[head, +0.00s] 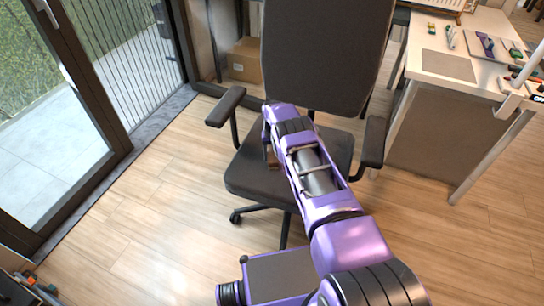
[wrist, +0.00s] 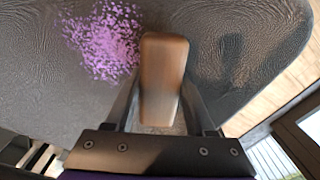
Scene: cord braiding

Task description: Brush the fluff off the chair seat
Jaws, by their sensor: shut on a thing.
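The dark chair seat (head: 247,178) is under my arm in the head view, and its textured surface (wrist: 40,85) fills most of the wrist view. A patch of purple fluff (wrist: 104,40) lies on the seat, left of the brush in the wrist view. It cannot be seen in the head view. My gripper (wrist: 160,105) is shut on a brush with a wooden back (wrist: 164,65), held over the seat beside the fluff. The bristles are mostly hidden, and I cannot tell whether they touch the seat.
The tall backrest (head: 325,50) stands behind the seat, with armrests at left (head: 226,106) and right (head: 371,143). A white table (head: 455,65) with small items is at the right. A glass door (head: 60,110) is at the left. The wooden floor (head: 150,200) left of the chair is clear.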

